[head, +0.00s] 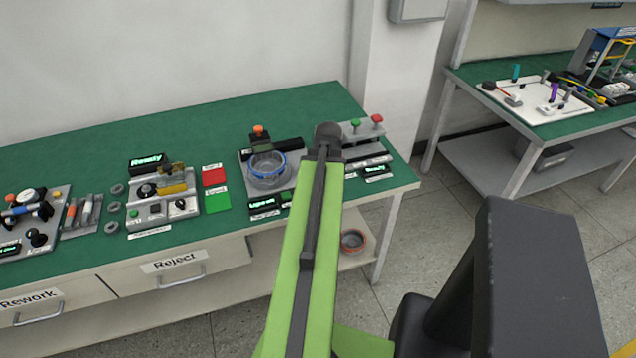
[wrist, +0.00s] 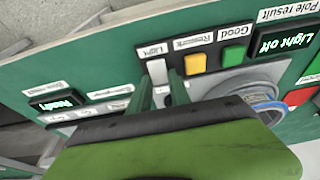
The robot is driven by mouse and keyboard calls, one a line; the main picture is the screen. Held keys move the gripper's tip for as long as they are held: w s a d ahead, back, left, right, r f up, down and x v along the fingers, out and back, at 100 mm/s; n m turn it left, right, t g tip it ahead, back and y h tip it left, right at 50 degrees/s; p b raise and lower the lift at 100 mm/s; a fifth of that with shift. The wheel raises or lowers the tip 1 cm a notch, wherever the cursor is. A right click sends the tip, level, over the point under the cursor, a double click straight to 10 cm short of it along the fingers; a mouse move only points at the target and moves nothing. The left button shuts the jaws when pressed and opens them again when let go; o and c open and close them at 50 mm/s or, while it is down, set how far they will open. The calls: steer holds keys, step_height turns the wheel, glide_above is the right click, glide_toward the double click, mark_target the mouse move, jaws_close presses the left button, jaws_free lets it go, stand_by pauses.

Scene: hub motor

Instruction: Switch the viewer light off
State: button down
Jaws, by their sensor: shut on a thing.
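The viewer's light switch (wrist: 157,72) is a pale lever under a label reading "Light" in the wrist view. My gripper (wrist: 163,86) has its two fingers on either side of this lever and is shut on it. The lever's lower part is hidden between the fingers. The viewer display (wrist: 284,42) reads "Light off". In the head view this display (head: 263,203) is small, left of my arm. My arm hides the gripper and the switch there.
An orange button (wrist: 195,63) and a green button (wrist: 235,55) sit right beside the switch, labelled Rework and Good. Another panel with a lit display (wrist: 57,102) lies to the left.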

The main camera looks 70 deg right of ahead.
steer(key=c, duration=1.3)
jaws_free()
steer(key=shift+s, duration=0.1)
steer(key=shift+o, duration=0.5)
steer(key=shift+r, duration=0.15)
